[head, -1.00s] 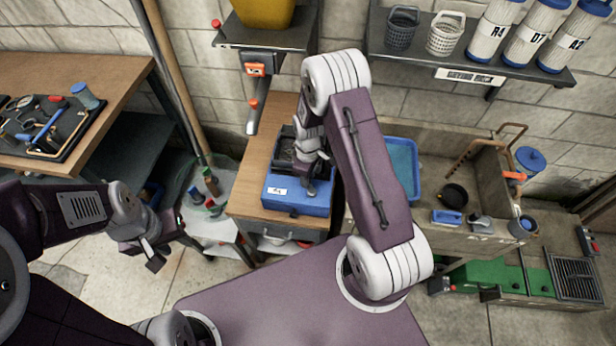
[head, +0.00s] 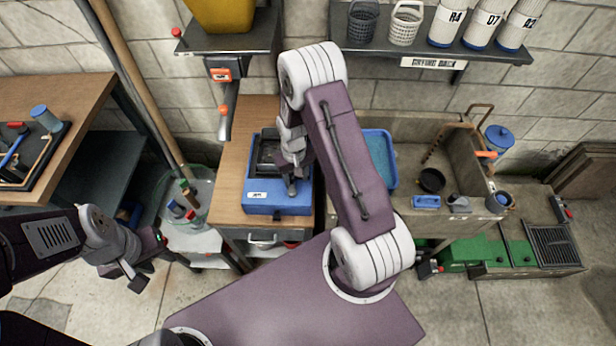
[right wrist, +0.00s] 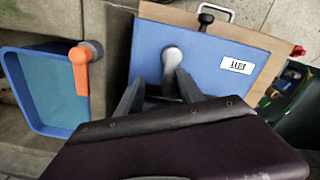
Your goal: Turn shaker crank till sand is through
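The shaker looks to be the blue box (head: 262,200) with a white label, on a wooden-topped stand, with a dark open tray (head: 266,152) at its back. It also fills the middle of the right wrist view (right wrist: 215,45). A grey rounded knob (right wrist: 172,58), which may be the crank grip, stands on it. My right gripper (head: 293,188) is over the box, its fingers apart on either side of the knob's base; I cannot tell if they touch it. My left gripper (head: 150,268) is open and empty, low at the left. Sand is not clearly visible; my right arm hides part of the box.
A yellow hopper (head: 220,14) sits on a shelf above, its spout (head: 229,110) left of the shaker. A wooden table (head: 60,95) is far left.

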